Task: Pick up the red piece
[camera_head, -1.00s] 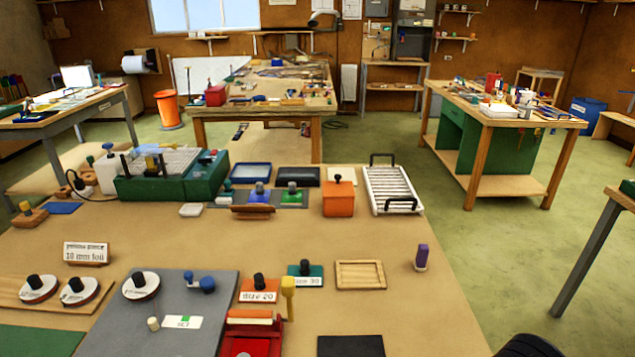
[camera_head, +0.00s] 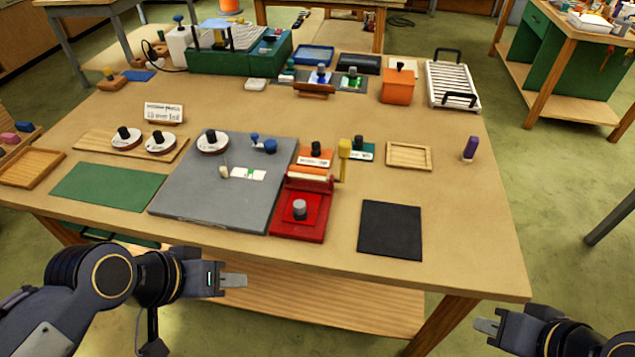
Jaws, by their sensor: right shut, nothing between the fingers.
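The red piece could be the small red block with a grey knob (camera_head: 300,209), inside a red tray-like device (camera_head: 313,230) near the table's front edge; I cannot tell whether the block is separate from it. A yellow-topped handle (camera_head: 344,148) stands at the device's back right. My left gripper (camera_head: 236,284) is in front of the table, below its front edge and left of the red device. It holds nothing that I can see, and its finger gap is unclear. My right gripper (camera_head: 485,326) is shut and empty at the lower right, apart from the table.
A grey board (camera_head: 200,200) lies left of the red device and a black mat (camera_head: 391,230) right of it. A green mat (camera_head: 108,187), wooden tray (camera_head: 408,156), purple-topped piece (camera_head: 470,149) and orange box (camera_head: 397,86) are also on the table. The front right tabletop is clear.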

